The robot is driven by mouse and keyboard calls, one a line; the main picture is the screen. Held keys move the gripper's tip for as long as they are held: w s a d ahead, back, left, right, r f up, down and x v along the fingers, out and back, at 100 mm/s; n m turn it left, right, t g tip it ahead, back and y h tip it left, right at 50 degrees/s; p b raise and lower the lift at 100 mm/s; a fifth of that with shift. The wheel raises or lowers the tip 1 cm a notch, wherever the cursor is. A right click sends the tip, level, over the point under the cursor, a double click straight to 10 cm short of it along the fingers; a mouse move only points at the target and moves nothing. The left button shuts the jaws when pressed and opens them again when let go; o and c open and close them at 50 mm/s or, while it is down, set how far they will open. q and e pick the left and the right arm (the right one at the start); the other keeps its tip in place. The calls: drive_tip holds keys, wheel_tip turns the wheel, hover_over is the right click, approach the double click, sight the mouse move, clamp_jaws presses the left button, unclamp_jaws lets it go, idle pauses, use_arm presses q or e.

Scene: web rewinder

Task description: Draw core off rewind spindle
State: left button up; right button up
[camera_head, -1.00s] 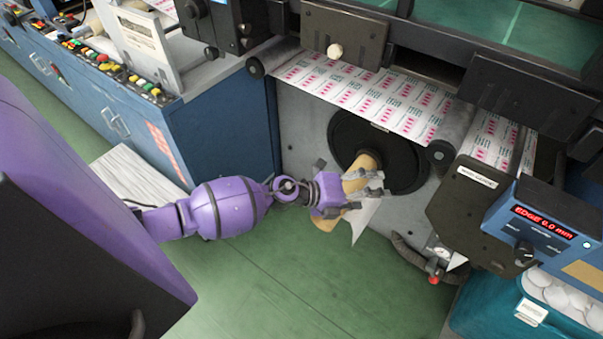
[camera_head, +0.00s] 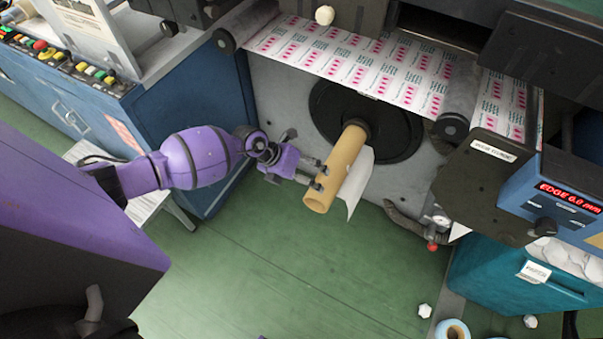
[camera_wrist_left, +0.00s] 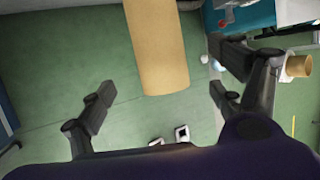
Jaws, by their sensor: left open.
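The tan cardboard core (camera_head: 338,170) sits on the rewind spindle, in front of the black round flange (camera_head: 325,112) on the grey machine face. Its free end points down and toward me, and a loose white web tail (camera_head: 357,182) hangs from its right side. My left gripper (camera_head: 319,178) is open at the core's left side, near its free end; I cannot tell whether it touches. My right gripper is not in view.
Printed web (camera_head: 360,62) runs over rollers above the spindle. A blue control box (camera_head: 560,195) reading EDGE 0.0 mm and a teal bin (camera_head: 510,275) stand at the right. A blue cabinet (camera_head: 195,110) is left. Green floor below the core is mostly open.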

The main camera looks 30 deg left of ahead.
use_arm(q)
drive_tip(key=b+x, duration=0.4)
drive_tip(key=x, duration=0.4)
drive_tip(key=shift+f, duration=0.15)
drive_tip(key=shift+b+x, duration=0.65)
drive_tip(key=shift+x, duration=0.3)
drive_tip(key=shift+c, duration=0.5)
drive_tip(key=shift+w, duration=0.1)
drive_tip(key=c, duration=1.5)
drive_tip(key=shift+r+p, duration=0.3)
drive_tip(key=shift+p, duration=0.05)
